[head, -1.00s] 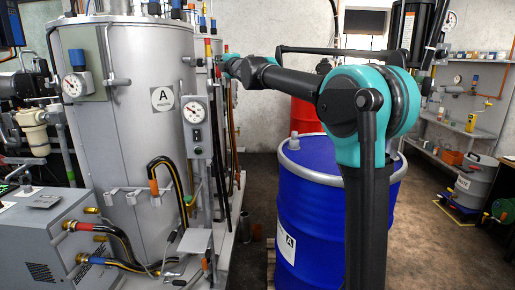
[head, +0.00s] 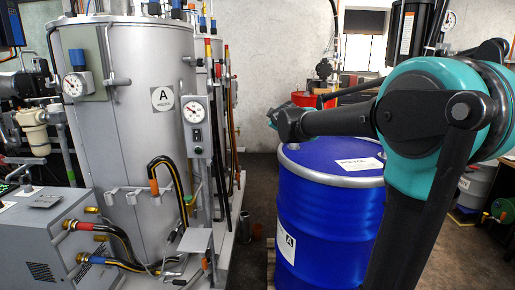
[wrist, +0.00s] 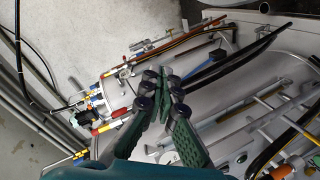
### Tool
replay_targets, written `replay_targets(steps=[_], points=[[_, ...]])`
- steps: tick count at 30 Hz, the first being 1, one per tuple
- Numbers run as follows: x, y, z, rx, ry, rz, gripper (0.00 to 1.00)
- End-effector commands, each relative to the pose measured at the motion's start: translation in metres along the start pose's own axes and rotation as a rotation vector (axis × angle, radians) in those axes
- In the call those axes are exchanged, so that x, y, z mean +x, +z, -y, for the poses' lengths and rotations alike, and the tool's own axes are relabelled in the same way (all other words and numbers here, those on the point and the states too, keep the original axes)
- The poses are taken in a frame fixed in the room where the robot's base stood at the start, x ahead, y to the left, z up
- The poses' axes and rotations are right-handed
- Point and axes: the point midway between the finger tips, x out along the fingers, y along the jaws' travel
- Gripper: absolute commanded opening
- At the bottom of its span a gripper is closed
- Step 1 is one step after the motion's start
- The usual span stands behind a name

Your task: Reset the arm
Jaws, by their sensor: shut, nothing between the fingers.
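My gripper (wrist: 163,80) shows in the wrist view with its dark green fingers together and nothing between them. Hoses, rods and fittings lie behind the fingers in that view, and I see no contact with them. In the head view, my teal and dark grey arm reaches leftward across the top of the blue drum (head: 325,215). The far end of the arm is left of the drum's top, and the fingers cannot be made out there. The drum stands upright with a white label on its lid.
A large grey tank (head: 130,130) with gauges and hoses stands at the left. A grey box (head: 50,235) with black hoses stands in front of it. Some dark floor is clear between tank and drum.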

Motion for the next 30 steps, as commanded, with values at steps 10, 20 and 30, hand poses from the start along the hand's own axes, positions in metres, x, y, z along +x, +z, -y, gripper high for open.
replay_targets(steps=[10,20,30], points=[[-0.093,0.182,0.132,0.439,-0.178,0.369,0.00],[-0.220,0.293,0.279,0.817,-0.343,0.691,0.00],[-0.293,0.326,0.356,0.995,-0.433,0.855,0.00]])
